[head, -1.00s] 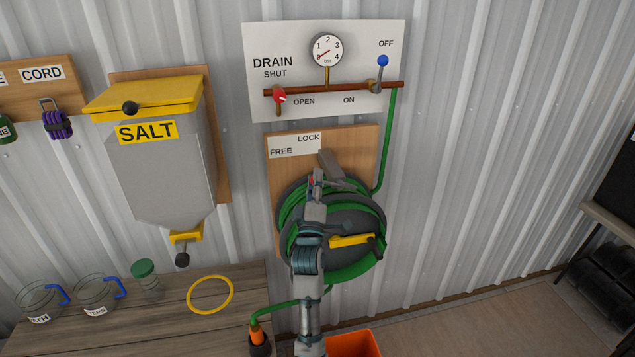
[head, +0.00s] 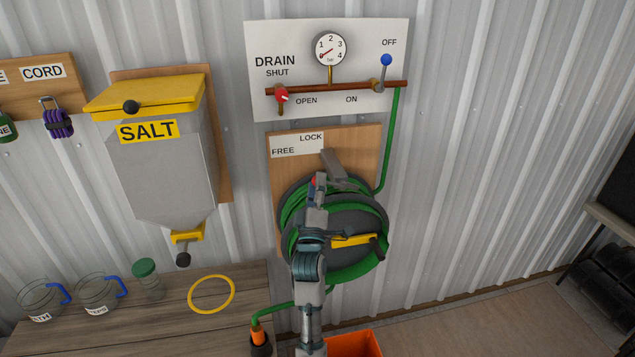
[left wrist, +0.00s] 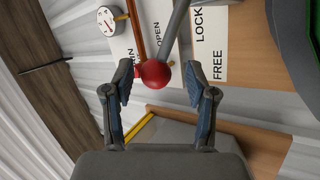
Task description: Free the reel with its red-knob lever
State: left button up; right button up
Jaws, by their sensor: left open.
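The green hose reel (head: 357,218) hangs on a wooden board on the wall, partly hidden by my left arm. Its red knob (left wrist: 156,73) sits on a grey lever (left wrist: 176,27) in the left wrist view; in the head view only a bit of red shows beside my gripper. A white label (head: 297,146) reads LOCK and FREE above the reel. My left gripper (head: 319,182) is in front of the reel's upper left. In the left wrist view its open fingers (left wrist: 160,84) are on either side of the knob, with gaps visible. My right gripper is out of view.
The drain panel (head: 345,110), with a gauge and a blue-knob valve, is above the reel. A yellow-lidded salt box (head: 160,165) hangs to the left. A wooden table (head: 175,313) holds jugs and a yellow ring. An orange container (head: 356,344) is below the reel.

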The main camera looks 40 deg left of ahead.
pick_arm(q)
jog(key=v, duration=1)
jog(key=shift+d+f, duration=0.2)
jog(key=shift+f, duration=0.1)
